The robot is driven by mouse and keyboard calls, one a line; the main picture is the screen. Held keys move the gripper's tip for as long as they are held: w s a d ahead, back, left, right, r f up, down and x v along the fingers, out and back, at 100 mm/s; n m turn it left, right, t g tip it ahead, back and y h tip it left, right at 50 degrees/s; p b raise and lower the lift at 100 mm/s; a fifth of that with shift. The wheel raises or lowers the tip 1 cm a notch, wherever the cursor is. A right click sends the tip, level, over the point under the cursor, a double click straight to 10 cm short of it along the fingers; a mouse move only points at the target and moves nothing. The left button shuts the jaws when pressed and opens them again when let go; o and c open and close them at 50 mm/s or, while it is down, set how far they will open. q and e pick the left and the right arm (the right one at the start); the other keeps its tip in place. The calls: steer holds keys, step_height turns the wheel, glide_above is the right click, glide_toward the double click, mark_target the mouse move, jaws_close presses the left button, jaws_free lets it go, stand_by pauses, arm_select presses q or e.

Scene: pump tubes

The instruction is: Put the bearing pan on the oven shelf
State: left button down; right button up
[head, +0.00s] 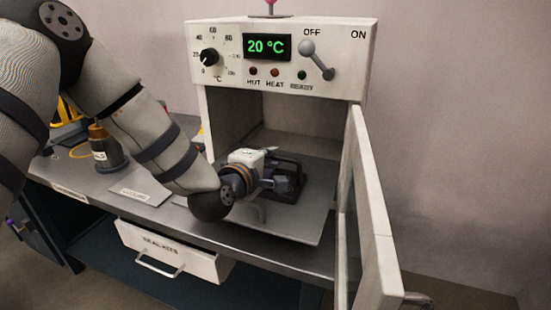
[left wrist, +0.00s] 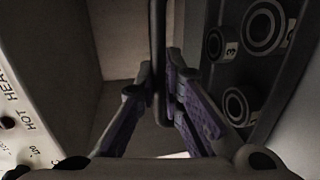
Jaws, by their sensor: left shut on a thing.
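My left gripper (head: 280,174) is at the mouth of the oven (head: 281,27), over the oven shelf (head: 306,224). In the left wrist view its fingers (left wrist: 160,92) are closed around a dark upright bar, which appears to be the handle of the bearing pan. The dark pan (left wrist: 213,75) shows to the right of the fingers, with several ring-shaped bearings and number marks. In the head view the pan (head: 291,183) is a dark shape partly hidden by the gripper. I cannot tell whether it touches the shelf. My right gripper is not in view.
The oven door (head: 372,215) stands open at the right, close to the shelf's edge. The display (head: 267,47) reads 20 °C; the lever (head: 317,60) leans toward OFF. A bottle (head: 107,148) and a sign (head: 141,190) sit on the bench. A drawer (head: 174,251) below is partly open.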

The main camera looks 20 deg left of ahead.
arm_select(q)
steer(key=shift+s+a+r, duration=0.1)
steer(key=shift+s+r, duration=0.15)
steer(key=shift+s, duration=0.15)
steer(key=shift+w, duration=0.2)
steer(key=c, duration=2.2)
jaws_free()
steer(key=shift+f, duration=0.25)
steer(key=o, duration=0.5)
steer(key=shift+r, duration=0.1)
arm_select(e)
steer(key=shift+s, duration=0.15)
arm_select(q)
steer(key=shift+r, duration=0.15)
steer(key=p+v, duration=0.2)
steer(key=v, duration=1)
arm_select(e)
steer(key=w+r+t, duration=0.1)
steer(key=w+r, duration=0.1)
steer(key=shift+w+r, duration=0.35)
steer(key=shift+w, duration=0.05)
